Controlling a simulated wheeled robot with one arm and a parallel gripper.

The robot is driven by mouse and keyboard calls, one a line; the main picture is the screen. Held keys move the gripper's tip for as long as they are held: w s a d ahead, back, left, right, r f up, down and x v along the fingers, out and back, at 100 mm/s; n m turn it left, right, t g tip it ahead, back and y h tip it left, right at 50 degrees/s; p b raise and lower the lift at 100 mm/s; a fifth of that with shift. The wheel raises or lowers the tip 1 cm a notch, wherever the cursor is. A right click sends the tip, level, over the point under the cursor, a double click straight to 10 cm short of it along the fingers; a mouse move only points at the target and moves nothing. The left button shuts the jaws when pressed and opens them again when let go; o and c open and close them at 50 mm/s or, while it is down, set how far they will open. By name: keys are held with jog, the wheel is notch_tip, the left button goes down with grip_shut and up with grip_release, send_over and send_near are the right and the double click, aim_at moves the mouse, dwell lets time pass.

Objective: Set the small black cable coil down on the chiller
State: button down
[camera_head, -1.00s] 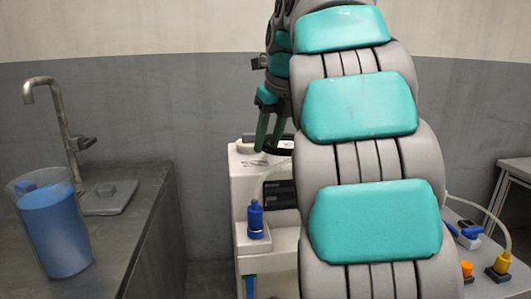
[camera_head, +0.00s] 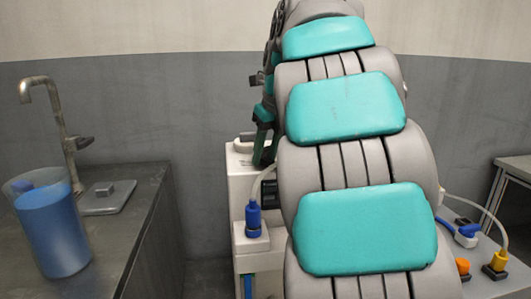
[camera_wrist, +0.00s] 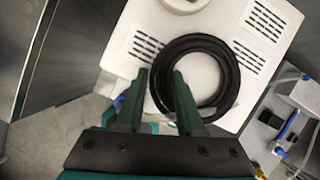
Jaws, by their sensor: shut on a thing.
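The small black cable coil (camera_wrist: 225,62) shows in the wrist view as a round black ring. My gripper (camera_wrist: 160,72) is shut on the left side of the ring, one finger outside it and one inside. The white chiller (camera_wrist: 122,40) with slotted vents lies beneath the coil. I cannot tell whether the coil touches its top. In the head view the chiller (camera_head: 238,180) stands behind my arm, which covers its right side. My gripper (camera_head: 261,160) is at the chiller's top there, and the coil is mostly hidden.
A blue bottle (camera_head: 253,215) stands on the chiller's front ledge. At left is a dark counter (camera_head: 148,215) with a tap (camera_head: 62,130) and a blue-filled pitcher (camera_head: 52,230). At right, connectors (camera_head: 495,262) and a cable lie on a grey surface. A white knob-like part (camera_wrist: 185,3) is beyond the coil.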

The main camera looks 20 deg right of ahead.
jog(key=shift+f, duration=0.1)
jog(key=c, duration=0.5)
grip_release()
jog(key=shift+v, duration=2.6)
jog(key=s, duration=0.8)
jog(key=s+d+b, duration=0.1)
jog(key=s, duration=0.3)
jog(key=shift+d, duration=0.1)
